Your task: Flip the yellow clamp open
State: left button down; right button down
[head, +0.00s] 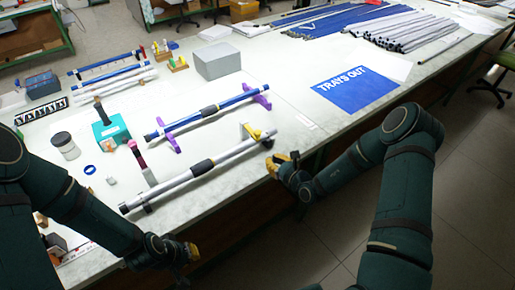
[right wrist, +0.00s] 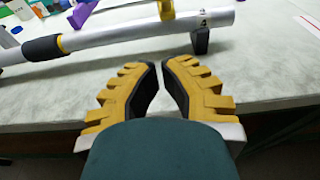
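The yellow clamp (head: 249,131) stands at the right end of a grey rod (head: 218,165) lying near the table's front edge. Its yellow part is upright in the head view, and its lower part (right wrist: 171,20) shows at the top of the right wrist view. My right gripper (head: 276,163) is just in front of the table edge, close to the rod's right end and apart from the clamp. Its fingers (right wrist: 159,65) have a narrow empty gap between the tips. My left gripper (head: 191,250) hangs in front of the table, and its finger opening is unclear.
A second rod (head: 232,104) with purple supports lies behind the first. A teal block (head: 110,131), a pink-topped stick (head: 137,153) and a jar (head: 66,146) stand to the left. A grey box (head: 217,61) and a blue mat (head: 356,89) lie farther back. Table right of the clamp is clear.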

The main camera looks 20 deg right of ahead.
pick_arm(q)
jog(key=shift+s+f+b, duration=0.2)
jog(key=shift+f+b, duration=0.35)
pick_arm(e)
jog(key=x, duration=1)
pick_arm(q)
jog(key=shift+r, duration=0.15)
pick_arm(e)
jog(key=shift+d, duration=0.1)
